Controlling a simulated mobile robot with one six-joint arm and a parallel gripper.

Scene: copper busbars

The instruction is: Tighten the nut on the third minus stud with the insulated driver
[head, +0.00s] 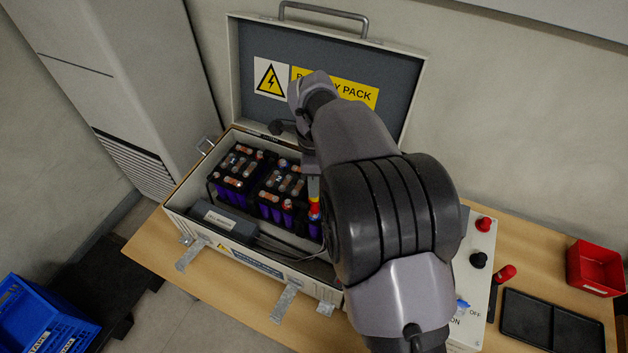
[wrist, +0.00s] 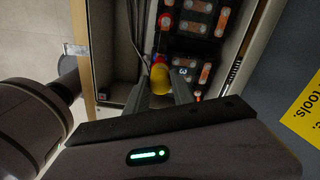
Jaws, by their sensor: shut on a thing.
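My gripper (wrist: 161,92) is shut on the yellow insulated driver (wrist: 160,78), which shows between its two fingers in the wrist view. In the head view the driver (head: 313,188) is a small yellow piece below my wrist, with red and blue just under it. It is over the near edge of the third battery block (wrist: 183,72), marked 3. Red and blue parts (wrist: 160,58) show right beside the driver's end; I cannot tell whether it sits on the nut. The stud and nut there are hidden. My arm covers much of the third block in the head view.
The open case (head: 258,263) has its lid (head: 245,40) raised behind. Copper busbars (head: 238,168) lie on the blocks. A grey module (head: 222,220) and cables lie along the front. A switch box (head: 475,290), black tray (head: 553,322) and red bin (head: 596,268) stand right.

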